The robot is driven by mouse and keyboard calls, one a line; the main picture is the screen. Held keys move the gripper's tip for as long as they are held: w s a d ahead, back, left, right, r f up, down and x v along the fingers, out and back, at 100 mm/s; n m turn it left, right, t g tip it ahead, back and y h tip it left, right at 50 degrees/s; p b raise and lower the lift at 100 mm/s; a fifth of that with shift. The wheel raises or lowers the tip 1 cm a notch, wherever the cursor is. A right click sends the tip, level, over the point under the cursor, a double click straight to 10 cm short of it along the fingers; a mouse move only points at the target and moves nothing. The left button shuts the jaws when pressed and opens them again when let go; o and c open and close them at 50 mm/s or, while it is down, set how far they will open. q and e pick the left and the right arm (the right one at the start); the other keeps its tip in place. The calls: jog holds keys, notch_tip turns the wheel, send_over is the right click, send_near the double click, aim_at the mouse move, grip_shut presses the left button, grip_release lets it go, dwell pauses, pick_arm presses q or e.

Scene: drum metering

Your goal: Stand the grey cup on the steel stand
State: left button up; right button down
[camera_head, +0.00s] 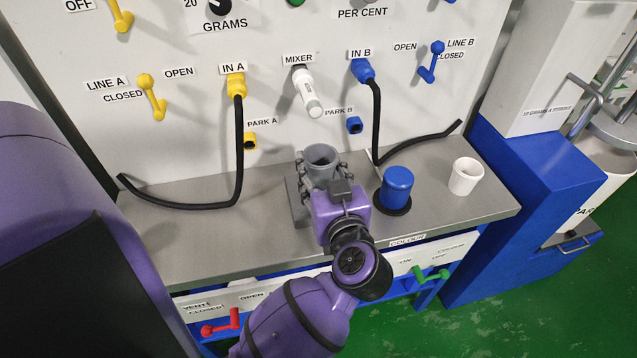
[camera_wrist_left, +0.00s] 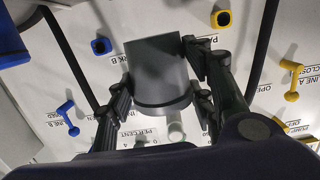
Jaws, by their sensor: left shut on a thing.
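The grey cup (camera_head: 320,158) is upright, its open mouth facing up, in front of the white panel. My left gripper (camera_head: 323,173) is shut on it, with fingers on both sides. The left wrist view shows the cup (camera_wrist_left: 160,80) between the fingers of my left gripper (camera_wrist_left: 157,95). A grey metal piece (camera_head: 296,203), which looks like the steel stand, shows just left of and below the cup. The cup and gripper hide most of it. I cannot tell whether the cup touches it. My right gripper is not in view.
A blue cup-like piece (camera_head: 397,184) on a black disc and a white cup (camera_head: 466,176) stand to the right on the steel counter (camera_head: 190,240). The white mixer spout (camera_head: 308,95) is above the cup. Black hoses (camera_head: 239,150) hang from IN A and IN B (camera_head: 376,120).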

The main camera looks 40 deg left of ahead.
aim_at(317, 184)
pick_arm(q)
jog(key=a+f, duration=0.1)
jog(key=w+f, duration=0.1)
jog(key=f, duration=0.1)
jog(key=shift+w+a, duration=0.15)
jog(key=shift+a, duration=0.25)
jog(key=f, duration=0.1)
jog(key=f+b, duration=0.1)
jog(key=f, duration=0.1)
jog(key=shift+w+a+f, duration=0.1)
jog(key=shift+a+f, duration=0.1)
jog(key=shift+f, duration=0.05)
jog(key=shift+r, duration=0.1)
jog(key=o, duration=1.3)
jog(key=shift+c, duration=0.2)
